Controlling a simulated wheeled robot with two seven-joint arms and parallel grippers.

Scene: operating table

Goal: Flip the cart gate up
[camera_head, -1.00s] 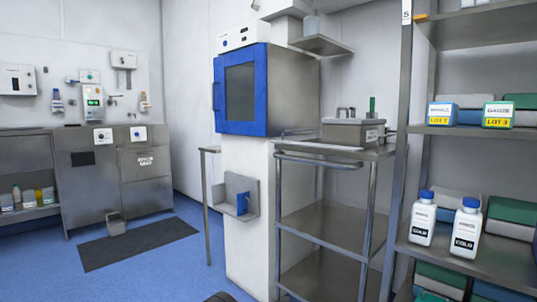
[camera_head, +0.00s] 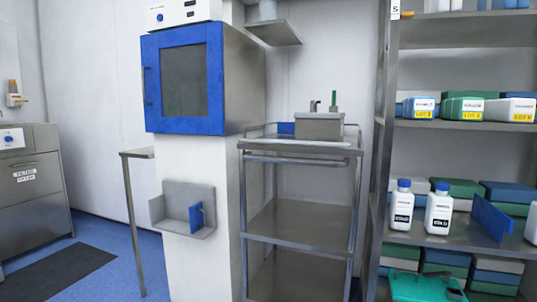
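The steel cart (camera_head: 300,236) stands at the centre between the white column and the shelf rack. Its top carries low rails at the sides and back. A horizontal bar (camera_head: 300,161) runs across the front just below the top surface; it looks like the gate in its lowered position, but I cannot be sure. A grey metal box (camera_head: 320,126) with a green upright item sits on the cart top, with a small blue piece (camera_head: 286,128) beside it. Neither of my grippers shows.
A blue-framed cabinet (camera_head: 184,78) and a white column (camera_head: 188,262) with a grey bracket (camera_head: 182,208) stand left of the cart. A steel rack (camera_head: 450,131) with boxes and white bottles stands close on its right. A green case (camera_head: 420,287) shows low in front. Blue floor is open at left.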

